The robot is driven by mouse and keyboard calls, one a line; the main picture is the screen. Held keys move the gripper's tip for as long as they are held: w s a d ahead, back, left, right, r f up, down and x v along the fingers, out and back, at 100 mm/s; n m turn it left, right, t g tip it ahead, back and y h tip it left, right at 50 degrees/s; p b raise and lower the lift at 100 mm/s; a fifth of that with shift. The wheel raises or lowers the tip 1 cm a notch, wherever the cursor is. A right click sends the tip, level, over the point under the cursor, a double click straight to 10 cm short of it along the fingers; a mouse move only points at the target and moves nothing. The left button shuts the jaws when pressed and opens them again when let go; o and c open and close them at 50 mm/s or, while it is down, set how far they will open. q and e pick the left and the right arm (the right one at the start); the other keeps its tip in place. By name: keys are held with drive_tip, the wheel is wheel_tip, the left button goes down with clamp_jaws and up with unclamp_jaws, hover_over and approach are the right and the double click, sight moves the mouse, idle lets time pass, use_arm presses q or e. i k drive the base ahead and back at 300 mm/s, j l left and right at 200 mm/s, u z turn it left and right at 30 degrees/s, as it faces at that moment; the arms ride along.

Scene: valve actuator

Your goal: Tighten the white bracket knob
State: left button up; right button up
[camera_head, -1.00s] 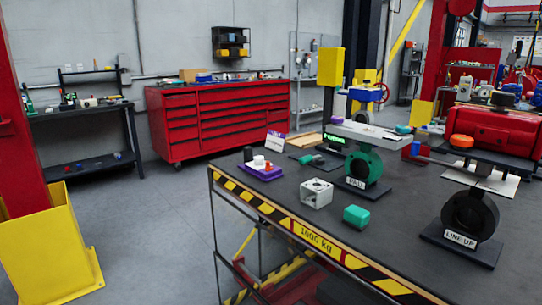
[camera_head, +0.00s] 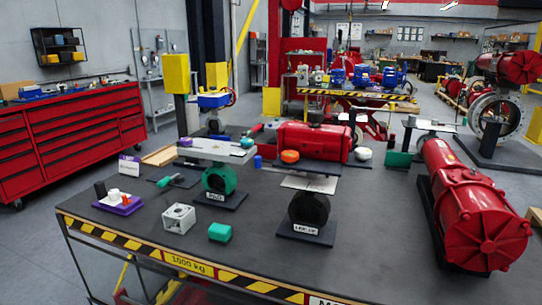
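An orange knob (camera_head: 290,156) sits at the left part of the same plate. The white knob is small in view, so I cannot tell how far it is turned in. Neither of my grippers is in the head view.
The green valve (camera_head: 219,181) with a light grey bracket plate stands to the left. A white block (camera_head: 179,218), a teal block (camera_head: 220,232) and a purple tray (camera_head: 130,208) are on the table's left part. A large red actuator (camera_head: 470,215) lies at the right.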

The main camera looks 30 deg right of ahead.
sight(361, 154)
drive_tip(key=l+z, duration=0.1)
drive_tip(key=z, duration=1.05)
